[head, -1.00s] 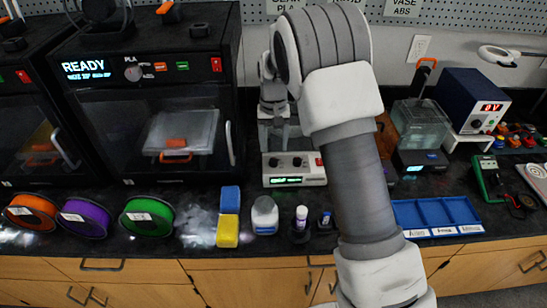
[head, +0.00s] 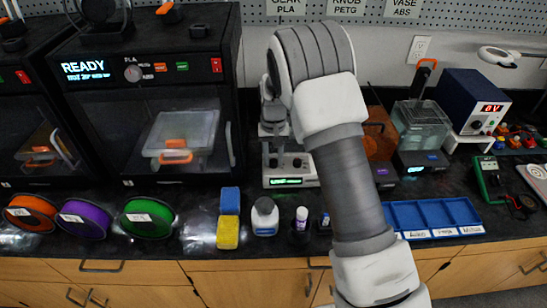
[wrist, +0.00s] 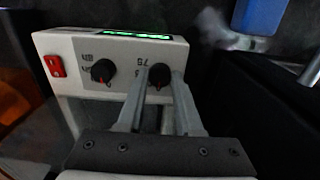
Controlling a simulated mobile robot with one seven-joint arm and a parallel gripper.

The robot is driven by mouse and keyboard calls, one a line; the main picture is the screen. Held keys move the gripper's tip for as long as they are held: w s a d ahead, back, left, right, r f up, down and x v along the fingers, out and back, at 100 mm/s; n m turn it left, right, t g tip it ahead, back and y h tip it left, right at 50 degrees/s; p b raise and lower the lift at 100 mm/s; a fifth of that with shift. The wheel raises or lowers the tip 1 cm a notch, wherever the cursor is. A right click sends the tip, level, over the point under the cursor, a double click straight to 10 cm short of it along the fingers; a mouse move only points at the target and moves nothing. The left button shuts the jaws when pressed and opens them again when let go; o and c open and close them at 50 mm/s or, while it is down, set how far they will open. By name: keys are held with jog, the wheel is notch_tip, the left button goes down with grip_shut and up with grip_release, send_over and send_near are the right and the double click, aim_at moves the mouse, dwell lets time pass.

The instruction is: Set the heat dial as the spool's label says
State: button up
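A white control box (head: 290,182) with a green display stands at the back middle of the bench. In the wrist view the box (wrist: 75,45) shows a red switch (wrist: 55,66) and two black dials. My gripper (wrist: 161,76) has one finger on each side of the right-hand dial (wrist: 159,80); I cannot tell whether the fingers press on it. Part of a "75" mark shows above that dial. The other dial (wrist: 103,71) stands free. Orange (head: 31,213), purple (head: 84,219) and green (head: 146,217) spools lie at the front left, their label text too small to read.
A 3D printer (head: 150,100) reading READY stands left of the box. A yellow and blue block pair (head: 228,233), a white bottle (head: 265,217) and small bottles stand in front. A blue tray (head: 435,216) lies at right. Signs above read PLA, PETG, ABS.

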grip_shut()
jog(key=shift+m, duration=0.3)
jog(key=m, duration=0.3)
jog(key=shift+m+p, duration=0.45)
jog(key=shift+m, duration=1.55)
jog(key=o, duration=0.8)
grip_release()
jog(key=shift+o, duration=0.2)
